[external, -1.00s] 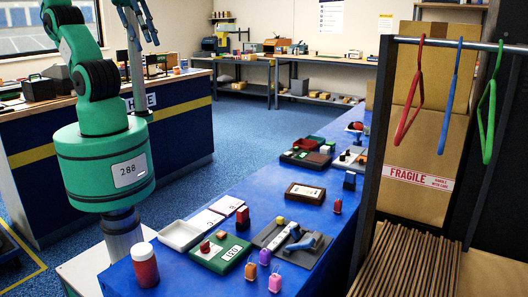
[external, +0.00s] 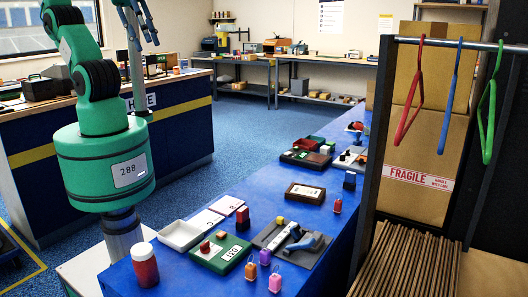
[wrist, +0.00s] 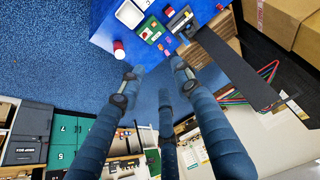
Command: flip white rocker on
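No white rocker can be made out for certain. On the blue table, a green box (external: 229,262) carries a white label with dark marks and a small red block on top. The green box (wrist: 151,32) and the grey board (wrist: 181,20) show small near the top of the wrist view. My gripper (wrist: 157,74) has its fingers spread with nothing between them. It is high up and well away from the table items, at upper left in the external view (external: 142,38).
A red jar with a white lid (external: 145,265) stands at the table's near left. A white tray (external: 178,237) and small colored tags (external: 275,281) lie around the green box. A dark-framed rack with hangers (external: 408,95) and cartons (external: 425,150) rises at the right.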

